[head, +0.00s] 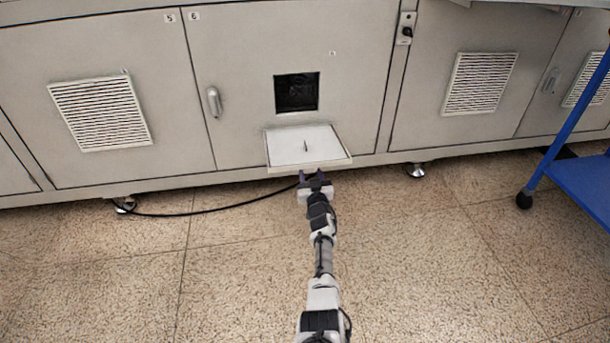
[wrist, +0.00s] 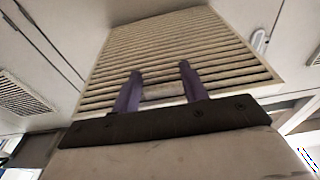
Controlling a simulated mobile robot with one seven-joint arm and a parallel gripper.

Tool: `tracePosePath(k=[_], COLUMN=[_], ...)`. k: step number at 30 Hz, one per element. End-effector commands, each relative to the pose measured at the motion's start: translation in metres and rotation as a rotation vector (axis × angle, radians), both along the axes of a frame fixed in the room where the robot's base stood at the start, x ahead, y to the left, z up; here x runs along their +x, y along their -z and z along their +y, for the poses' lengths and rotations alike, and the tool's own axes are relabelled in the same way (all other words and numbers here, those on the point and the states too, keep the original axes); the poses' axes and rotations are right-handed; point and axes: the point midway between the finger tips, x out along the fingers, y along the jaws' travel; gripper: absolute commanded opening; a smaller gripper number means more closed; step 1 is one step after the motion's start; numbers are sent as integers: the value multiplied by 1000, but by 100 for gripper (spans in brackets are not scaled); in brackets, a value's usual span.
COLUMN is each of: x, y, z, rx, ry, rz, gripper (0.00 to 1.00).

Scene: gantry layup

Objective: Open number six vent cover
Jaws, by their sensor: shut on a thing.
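The number six vent cover (head: 301,146) is swung down and juts out from the cabinet door marked 6 (head: 230,70), its pale inner face up with a small dark pin on it. Above it is a dark square opening (head: 296,92). My gripper (head: 312,177) is at the cover's front edge, low above the floor. The wrist view shows the cover's slatted face (wrist: 180,45) from below. There my gripper (wrist: 160,72) has purple fingers on either side of a small pale piece at the slats, and it is shut on the cover. The exact contact is hard to see.
The door with label 5 (head: 105,125) has a closed louvred vent (head: 101,112). Another closed vent (head: 480,83) is to the right. A door handle (head: 214,101) is left of the opening. A black cable (head: 215,211) lies on the floor. A blue cart (head: 585,180) stands at right.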

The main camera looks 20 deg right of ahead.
Motion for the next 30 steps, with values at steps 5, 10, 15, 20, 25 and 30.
tracePosePath(k=[5,10,15,20,25,30], x=[1,1,1,1,1,1], y=[5,5,5,4,4,4], z=[-4,-5,-5,-5,-5,-6], rx=[0,-1,-1,-1,0,0], ry=[1,0,0,0,0,0], rz=[4,4,3,2,1,-1], gripper=[3,2,2,48,65,65])
